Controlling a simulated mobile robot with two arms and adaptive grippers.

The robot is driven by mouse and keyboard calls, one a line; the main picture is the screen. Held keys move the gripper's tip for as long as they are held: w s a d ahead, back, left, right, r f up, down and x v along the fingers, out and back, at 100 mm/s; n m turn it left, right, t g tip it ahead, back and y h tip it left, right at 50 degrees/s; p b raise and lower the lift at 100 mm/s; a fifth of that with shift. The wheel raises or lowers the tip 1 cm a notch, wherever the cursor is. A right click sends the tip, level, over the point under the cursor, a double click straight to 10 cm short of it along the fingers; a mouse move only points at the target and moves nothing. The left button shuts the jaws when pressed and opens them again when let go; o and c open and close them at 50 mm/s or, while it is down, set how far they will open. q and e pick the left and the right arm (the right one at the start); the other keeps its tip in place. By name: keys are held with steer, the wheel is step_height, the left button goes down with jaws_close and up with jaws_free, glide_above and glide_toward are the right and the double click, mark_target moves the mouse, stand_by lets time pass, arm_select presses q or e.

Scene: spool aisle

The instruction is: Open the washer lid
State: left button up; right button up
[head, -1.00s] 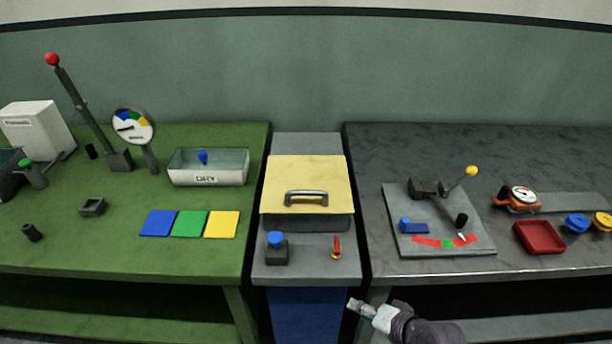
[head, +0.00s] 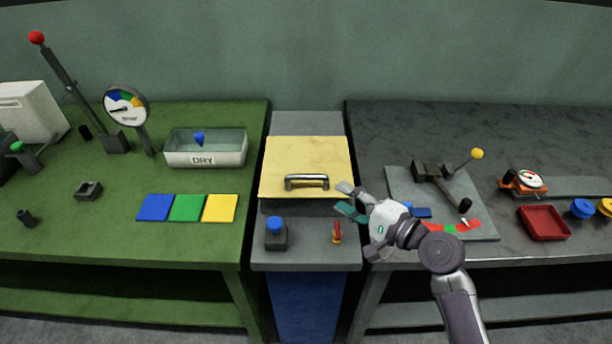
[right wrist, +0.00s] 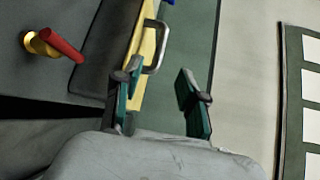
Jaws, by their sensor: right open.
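The washer's yellow lid (head: 305,155) lies flat and closed on the grey washer in the middle. A metal bar handle (head: 307,178) runs along the lid's front part. My right gripper (head: 345,198) is open and empty, just right of the handle and apart from it in the head view. In the right wrist view the handle (right wrist: 160,45) shows beyond the open fingers (right wrist: 160,100), with the yellow lid edge (right wrist: 146,70) beside it. My left gripper is not in view.
A blue-topped block (head: 276,233) and a small red lever (head: 337,232) stand on the ledge before the lid. The green table (head: 110,235) at left holds a DRY bin (head: 206,161). A grey plate with a yellow-knobbed lever (head: 476,154) lies at right.

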mark_target(309, 179)
steer(key=p+x, duration=0.1)
steer(key=x, duration=1.1)
steer(key=shift+s, duration=0.1)
jaws_close()
